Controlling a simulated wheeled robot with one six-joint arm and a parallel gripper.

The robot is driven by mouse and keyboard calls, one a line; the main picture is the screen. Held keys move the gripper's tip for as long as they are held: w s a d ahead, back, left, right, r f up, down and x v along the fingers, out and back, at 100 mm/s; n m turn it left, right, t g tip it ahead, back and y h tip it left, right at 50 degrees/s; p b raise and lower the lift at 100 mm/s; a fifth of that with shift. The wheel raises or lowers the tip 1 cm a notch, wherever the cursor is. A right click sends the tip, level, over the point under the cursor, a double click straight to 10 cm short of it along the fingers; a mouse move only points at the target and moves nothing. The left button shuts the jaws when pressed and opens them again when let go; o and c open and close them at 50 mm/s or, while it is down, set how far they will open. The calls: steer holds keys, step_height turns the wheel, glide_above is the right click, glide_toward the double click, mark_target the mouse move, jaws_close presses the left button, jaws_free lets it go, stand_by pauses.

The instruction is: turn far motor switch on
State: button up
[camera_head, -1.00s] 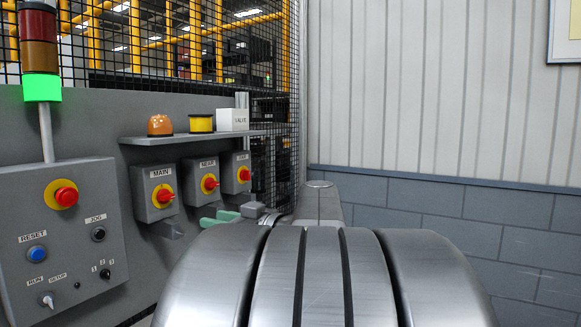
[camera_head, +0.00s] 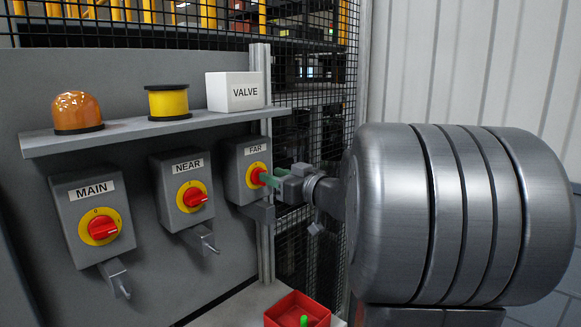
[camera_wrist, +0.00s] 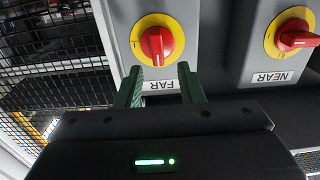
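The far motor switch is a grey box labelled FAR (camera_head: 240,188), the rightmost of three on the panel. Its red knob (camera_wrist: 157,45) sits on a yellow disc, and the knob's handle looks upright in the wrist view. A "1" shows at the disc's left there. My gripper (camera_wrist: 161,80) is open, its two green fingers pointing at the knob, one toward each side of it. In the head view my gripper (camera_head: 270,181) reaches the FAR knob from the right. Whether the fingers touch the knob cannot be told.
The NEAR switch (camera_head: 181,205) and MAIN switch (camera_head: 85,232) stand to the left, their handles roughly sideways. Grey hasps hang under the boxes. A shelf (camera_head: 140,128) above holds an orange lamp, a yellow spool and a VALVE box (camera_head: 235,92). A red bin (camera_head: 297,308) is below.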

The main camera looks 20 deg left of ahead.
steer(key=shift+w+a+r, duration=0.1)
steer(key=shift+w+a, duration=0.35)
steer(key=shift+a, duration=0.2)
steer(key=shift+w+a+p, duration=0.1)
steer(key=shift+a+p, duration=0.25)
steer(key=shift+a, duration=0.3)
jaws_close()
